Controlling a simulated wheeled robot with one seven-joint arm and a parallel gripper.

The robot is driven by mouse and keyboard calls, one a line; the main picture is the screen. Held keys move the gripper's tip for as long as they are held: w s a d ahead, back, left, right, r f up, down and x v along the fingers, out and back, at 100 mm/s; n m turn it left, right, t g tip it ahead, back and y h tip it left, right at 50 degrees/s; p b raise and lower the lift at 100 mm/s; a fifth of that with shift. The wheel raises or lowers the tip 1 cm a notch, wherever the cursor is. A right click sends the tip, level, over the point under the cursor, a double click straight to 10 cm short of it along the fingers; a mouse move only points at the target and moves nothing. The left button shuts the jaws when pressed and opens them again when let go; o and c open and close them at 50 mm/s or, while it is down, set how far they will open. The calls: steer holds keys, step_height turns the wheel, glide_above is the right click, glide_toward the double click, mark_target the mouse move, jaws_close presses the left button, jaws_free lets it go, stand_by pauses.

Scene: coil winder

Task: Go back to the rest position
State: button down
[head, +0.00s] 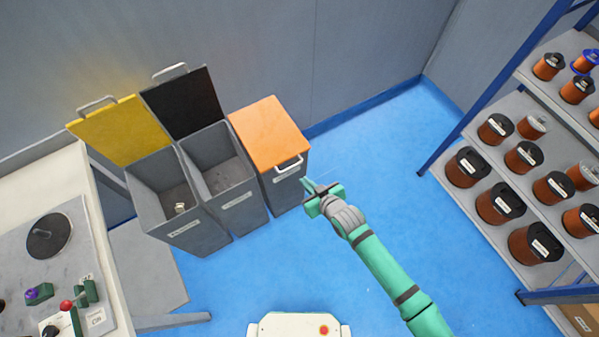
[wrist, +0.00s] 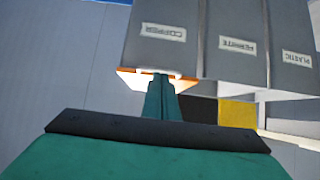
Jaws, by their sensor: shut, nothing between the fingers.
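My gripper (head: 309,184) is shut and empty. It is beside the front right of the orange-lidded bin (head: 287,192), just right of and below the lid's handle (head: 289,166) in the head view. In the wrist view my shut fingers (wrist: 161,82) overlap the edge of the orange lid (wrist: 128,78); I cannot tell whether they touch it. This bin's label reads COPPER (wrist: 163,32). The orange lid is down. My arm reaches in from the lower right. No rest position is marked in view.
The middle bin (head: 238,205), labelled FERRITE, has its black lid (head: 183,104) up. The left bin (head: 190,235), labelled PLASTIC, has its yellow lid (head: 118,130) up and a small item inside. A workbench (head: 40,185) stands left, a spool shelf (head: 490,120) right. Blue floor (head: 370,150) between is clear.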

steer(key=shift+s+d, duration=0.3)
steer(key=shift+s, duration=0.2)
